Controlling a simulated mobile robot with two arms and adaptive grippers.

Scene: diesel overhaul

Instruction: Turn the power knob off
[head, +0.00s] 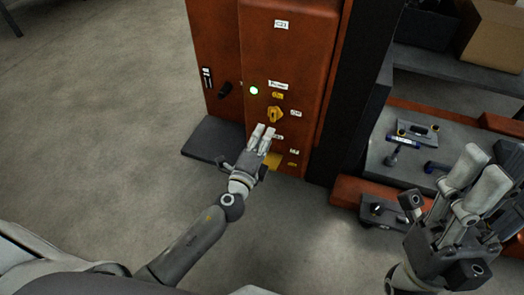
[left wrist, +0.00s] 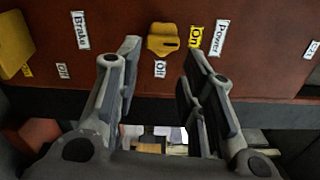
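The yellow power knob (head: 275,115) is on the front of an orange cabinet (head: 287,50). It also shows in the left wrist view (left wrist: 163,40), with a dark mark on its side toward the yellow On label (left wrist: 195,37). A white Off label (left wrist: 160,68) is beside it. The Power label (head: 278,85) is above it in the head view. My left gripper (head: 264,131) is open and empty just below the knob, apart from it. My right gripper (head: 485,161) is at the far right, open and empty, away from the cabinet.
A green light (head: 253,90) glows left of the Power label. A second yellow knob (left wrist: 12,45) sits near the Brake label (left wrist: 80,30). A black handle (head: 225,89) is on the cabinet's left part. A grey bench with tools stands right; floor is clear left.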

